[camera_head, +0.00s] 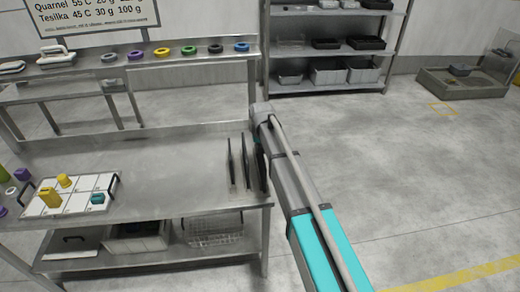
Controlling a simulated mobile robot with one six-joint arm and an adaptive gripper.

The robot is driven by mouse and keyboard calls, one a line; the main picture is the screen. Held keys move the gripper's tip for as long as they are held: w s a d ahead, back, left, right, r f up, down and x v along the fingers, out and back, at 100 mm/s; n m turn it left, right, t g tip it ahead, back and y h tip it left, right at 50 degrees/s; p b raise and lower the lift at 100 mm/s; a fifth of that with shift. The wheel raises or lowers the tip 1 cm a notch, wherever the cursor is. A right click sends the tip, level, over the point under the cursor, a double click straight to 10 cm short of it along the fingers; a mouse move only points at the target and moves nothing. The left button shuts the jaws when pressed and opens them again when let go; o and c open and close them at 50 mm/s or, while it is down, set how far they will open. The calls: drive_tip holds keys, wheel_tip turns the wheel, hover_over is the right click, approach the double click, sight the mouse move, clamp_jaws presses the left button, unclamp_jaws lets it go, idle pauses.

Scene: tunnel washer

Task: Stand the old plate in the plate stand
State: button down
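Several thin dark upright pieces (245,163) stand side by side near the right end of the steel table. They look like the plate stand or plates standing in it, but I cannot tell which are plates and which are dividers. The rightmost piece is partly covered by my arm. I cannot single out the old plate. My arm reaches from the bottom right up to the table's right edge, beside these pieces. My gripper is not visible; it seems to be hidden behind the arm.
The steel table (150,150) is clear in the middle. A white tray (75,208) with yellow and teal pieces lies at its left. A wire basket (215,230) is on the lower shelf. Coloured rings line a back shelf (80,68). A rack (330,50) stands behind; floor at right is free.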

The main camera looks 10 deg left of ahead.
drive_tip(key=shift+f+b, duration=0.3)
drive_tip(key=shift+b, duration=0.05)
idle(0.7)
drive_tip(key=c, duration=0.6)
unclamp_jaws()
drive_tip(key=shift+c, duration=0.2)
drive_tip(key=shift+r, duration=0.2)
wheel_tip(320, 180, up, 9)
drive_tip(key=p, duration=0.9)
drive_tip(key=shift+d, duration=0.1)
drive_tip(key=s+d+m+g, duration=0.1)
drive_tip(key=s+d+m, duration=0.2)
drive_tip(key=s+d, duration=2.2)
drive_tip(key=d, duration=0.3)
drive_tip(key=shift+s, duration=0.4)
